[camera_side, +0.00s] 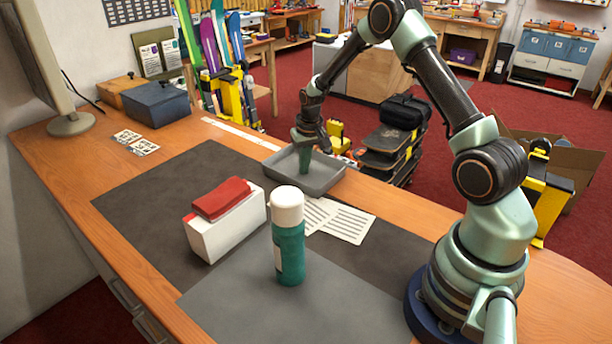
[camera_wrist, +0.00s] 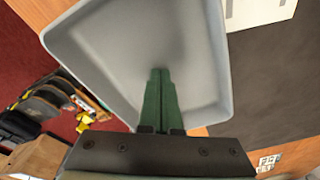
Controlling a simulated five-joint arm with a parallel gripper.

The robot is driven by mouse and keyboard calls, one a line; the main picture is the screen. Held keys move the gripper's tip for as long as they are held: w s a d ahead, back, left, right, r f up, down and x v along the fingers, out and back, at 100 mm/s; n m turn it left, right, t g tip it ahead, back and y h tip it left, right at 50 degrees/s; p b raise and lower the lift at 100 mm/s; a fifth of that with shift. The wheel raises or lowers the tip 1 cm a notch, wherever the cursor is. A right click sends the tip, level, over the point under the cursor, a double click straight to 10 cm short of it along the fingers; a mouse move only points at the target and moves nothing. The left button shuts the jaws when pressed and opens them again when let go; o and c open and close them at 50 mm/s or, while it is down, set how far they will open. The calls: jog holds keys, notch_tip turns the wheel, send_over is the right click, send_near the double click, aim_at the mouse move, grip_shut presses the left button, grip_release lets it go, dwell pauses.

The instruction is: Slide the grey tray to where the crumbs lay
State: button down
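The grey tray (camera_side: 326,186) is a shallow, empty-looking rectangular dish at the far edge of the bench, partly on the dark mat. It fills much of the wrist view (camera_wrist: 104,48). My gripper (camera_side: 304,172) points down into the tray, inside its walls. In the wrist view its two green fingers (camera_wrist: 160,72) lie together with nothing visible between them. I cannot tell whether the fingertips touch the tray floor or wall. No crumbs show in either view.
A green bottle with a white cap (camera_side: 288,235) and a white block with a red top (camera_side: 224,222) stand nearer the camera. Printed sheets (camera_side: 347,222) lie beside the tray. A blue-grey box (camera_side: 156,103) stands at the back left. The dark mat (camera_side: 170,190) is bare on its left.

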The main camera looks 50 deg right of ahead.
aim_at(360, 199)
jog(key=shift+s+d+f, duration=0.1)
jog(key=shift+s+f, duration=0.1)
jog(key=shift+s, duration=4.3)
jog(key=shift+s+d+f, duration=0.1)
jog(key=shift+s+f, duration=0.05)
jog(key=shift+s, duration=4.35)
jog(key=shift+w, duration=0.7)
jog(key=shift+w+d+r, duration=0.1)
jog(key=shift+w+r, duration=0.05)
jog(key=shift+r, duration=4)
